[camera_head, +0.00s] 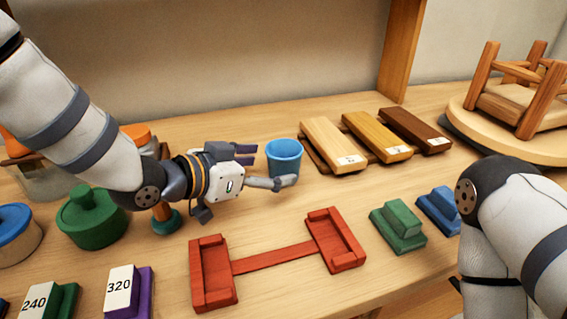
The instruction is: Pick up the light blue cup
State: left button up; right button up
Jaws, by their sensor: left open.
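The light blue cup (284,155) stands upright on the wooden table, in the middle of the view. My left gripper (272,168) comes in from the left, open, with its fingers pointing right at the cup. One finger reaches just in front of the cup's lower part, and the other ends near its left side. I cannot tell whether either finger touches the cup. My right arm shows at the right edge; its gripper is not clearly visible.
Wooden sample blocks (334,145) stand right of the cup. A red cradle (278,258) lies in front, with green (398,227) and blue blocks (440,211) to its right. A green lidded pot (93,217) is at left. An upturned stool (515,90) is at far right.

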pick_arm(q)
jog(key=x, duration=0.5)
jog(key=shift+w+d+r, duration=0.1)
jog(key=shift+w+r, duration=0.1)
jog(key=shift+r, duration=0.25)
jog(key=c, duration=1.3)
